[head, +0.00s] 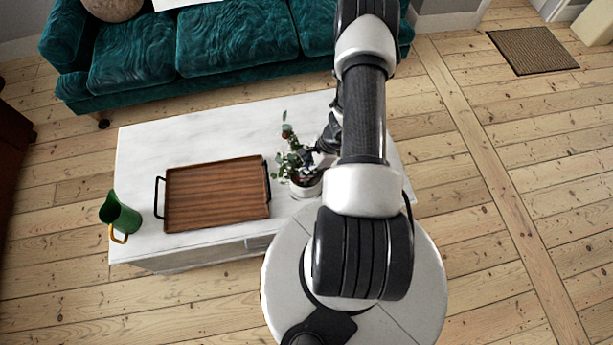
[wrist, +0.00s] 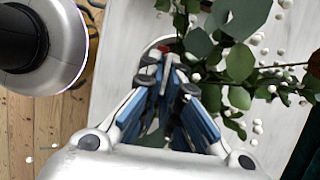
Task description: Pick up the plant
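The plant (head: 295,165) has round green leaves and stands in a white pot (head: 306,187) on the table, right of the tray. In the wrist view its leaves (wrist: 239,62) spread right of and beyond the fingertips, and a pale curved rim shows behind them. My gripper (head: 318,160) is at the plant's right side, among the leaves and above the pot. In the wrist view my gripper's blue-padded fingers (wrist: 166,72) come close together at the tips. Whether anything is between them is hidden.
A wooden tray (head: 217,195) with black handles lies on the white table (head: 140,150). A green pitcher (head: 119,216) stands at the table's left front corner. A teal sofa (head: 235,40) is behind. Floor on the right is open, with a brown mat (head: 532,51).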

